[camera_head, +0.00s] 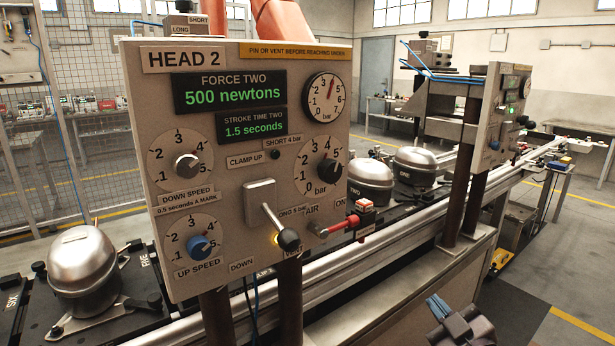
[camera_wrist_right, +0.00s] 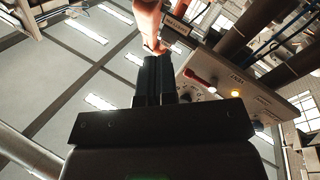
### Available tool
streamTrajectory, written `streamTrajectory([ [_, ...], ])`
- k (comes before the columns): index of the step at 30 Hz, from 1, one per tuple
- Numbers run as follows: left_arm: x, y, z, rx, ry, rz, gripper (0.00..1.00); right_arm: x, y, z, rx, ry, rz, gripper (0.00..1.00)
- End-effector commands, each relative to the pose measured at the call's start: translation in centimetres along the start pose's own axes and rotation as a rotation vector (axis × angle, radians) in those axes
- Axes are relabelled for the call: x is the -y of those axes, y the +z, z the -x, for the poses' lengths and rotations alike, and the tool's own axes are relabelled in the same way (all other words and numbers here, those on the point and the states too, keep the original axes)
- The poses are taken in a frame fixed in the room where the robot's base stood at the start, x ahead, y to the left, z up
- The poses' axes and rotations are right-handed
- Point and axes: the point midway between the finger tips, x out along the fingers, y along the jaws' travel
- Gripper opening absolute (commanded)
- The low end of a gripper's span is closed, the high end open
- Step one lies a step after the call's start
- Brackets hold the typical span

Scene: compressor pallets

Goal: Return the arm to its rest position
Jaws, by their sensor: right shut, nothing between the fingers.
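My right gripper (camera_head: 438,306) is at the bottom right of the head view, with its bluish fingers together and nothing between them. It is in front of the rail, to the right of the HEAD 2 control panel (camera_head: 230,110) and apart from it. In the right wrist view, my right gripper's dark fingers (camera_wrist_right: 153,70) are side by side and point up towards the ceiling. Most of the right arm is out of the head view. My left gripper is not in view.
Compressors (camera_head: 84,270) sit on black pallets along the conveyor. A second panel (camera_head: 502,115) stands further back. Open floor (camera_head: 575,260) lies to the right.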

Motion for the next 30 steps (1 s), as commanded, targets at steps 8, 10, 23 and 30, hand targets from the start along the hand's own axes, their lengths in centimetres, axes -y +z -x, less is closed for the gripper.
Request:
streamTrajectory([
  [8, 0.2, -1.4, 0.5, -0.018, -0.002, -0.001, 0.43, 5.7, 9.2, 9.0, 0.292, -0.022, -0.257, 0.0],
  [10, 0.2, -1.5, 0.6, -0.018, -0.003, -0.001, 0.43, 7.1, 10.9, 11.6, 0.354, -0.019, -0.307, 0.0],
  [23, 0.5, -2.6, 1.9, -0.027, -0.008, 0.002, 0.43, 13.3, 16.5, 27.0, 0.673, 0.026, -0.483, 0.0],
  [30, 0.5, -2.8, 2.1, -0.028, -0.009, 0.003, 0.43, 13.9, 17.1, 29.6, 0.722, 0.025, -0.49, 0.0],
])
